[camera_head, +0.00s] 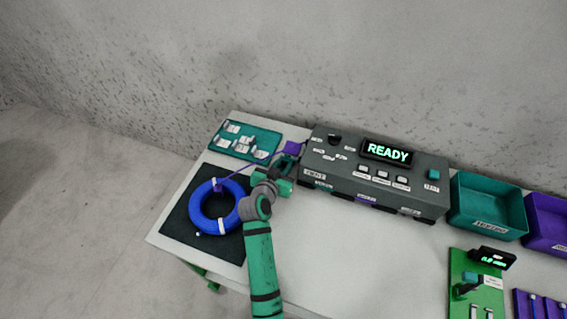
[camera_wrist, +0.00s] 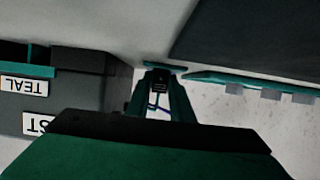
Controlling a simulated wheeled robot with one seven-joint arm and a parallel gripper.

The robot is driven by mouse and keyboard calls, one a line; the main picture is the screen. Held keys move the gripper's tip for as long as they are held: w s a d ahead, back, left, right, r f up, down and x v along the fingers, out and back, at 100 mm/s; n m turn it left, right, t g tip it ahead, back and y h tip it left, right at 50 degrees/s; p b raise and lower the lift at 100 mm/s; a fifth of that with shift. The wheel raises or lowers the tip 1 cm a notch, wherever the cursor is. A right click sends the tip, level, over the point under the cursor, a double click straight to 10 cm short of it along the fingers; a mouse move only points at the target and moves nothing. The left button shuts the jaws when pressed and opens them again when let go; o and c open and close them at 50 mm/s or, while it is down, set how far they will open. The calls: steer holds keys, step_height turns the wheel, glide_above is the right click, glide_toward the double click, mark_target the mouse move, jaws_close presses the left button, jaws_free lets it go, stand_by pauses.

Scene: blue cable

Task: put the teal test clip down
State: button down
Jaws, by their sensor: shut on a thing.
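My gripper (camera_head: 287,169) is low over the table, between the blue cable coil and the tester's left end. In the wrist view its two fingers (camera_wrist: 160,90) are shut on a small dark piece with a teal edge, which I take to be the teal test clip (camera_wrist: 160,79). In the head view the clip is too small and covered to make out. The blue cable coil (camera_head: 205,226) lies on a dark mat (camera_head: 178,225), with a thin purple lead running from it towards a purple block (camera_head: 295,147) behind my gripper.
The dark grey tester (camera_head: 345,180) shows READY and stands close right of my gripper. A teal board (camera_head: 229,146) with white labels lies at the back left. Teal (camera_head: 480,222) and purple (camera_head: 540,235) bins stand right. Bare table lies in front of the tester.

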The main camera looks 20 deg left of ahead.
steer(key=c, duration=1.6)
jaws_free()
steer(key=shift+a, duration=0.1)
steer(key=shift+o, duration=0.2)
steer(key=shift+a+r, duration=0.1)
steer(key=v, duration=1)
steer(key=shift+s+d+r, duration=0.15)
steer(key=shift+d+r, duration=0.05)
steer(key=shift+d, duration=0.05)
steer(key=shift+v, duration=0.85)
steer(key=shift+a, duration=0.25)
